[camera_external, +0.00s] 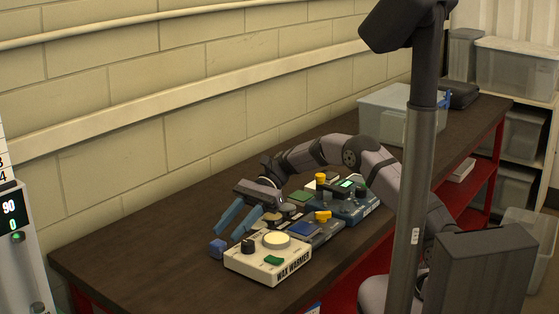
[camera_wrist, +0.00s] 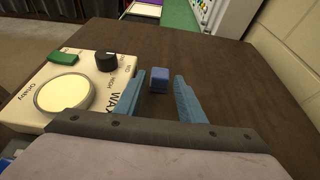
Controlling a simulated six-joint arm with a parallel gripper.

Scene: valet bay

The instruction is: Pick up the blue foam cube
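The blue foam cube (camera_external: 217,248) sits on the dark bench top, just left of the wax warmer in the external view. In the wrist view the cube (camera_wrist: 159,78) lies beyond my fingertips, roughly centred between them. My gripper (camera_external: 232,226) is open, with two blue fingers reaching down toward the cube. In the wrist view the fingers of my gripper (camera_wrist: 160,82) stand apart with nothing held between them. I cannot tell the exact height of the fingertips above the bench.
The white wax warmer (camera_external: 268,257), with a cream disc, black knob and green piece, stands close beside the fingers. Other devices (camera_external: 345,200) line the bench behind it. A translucent bin (camera_external: 388,115) is farther back. The bench top (camera_external: 135,248) is clear left of the cube.

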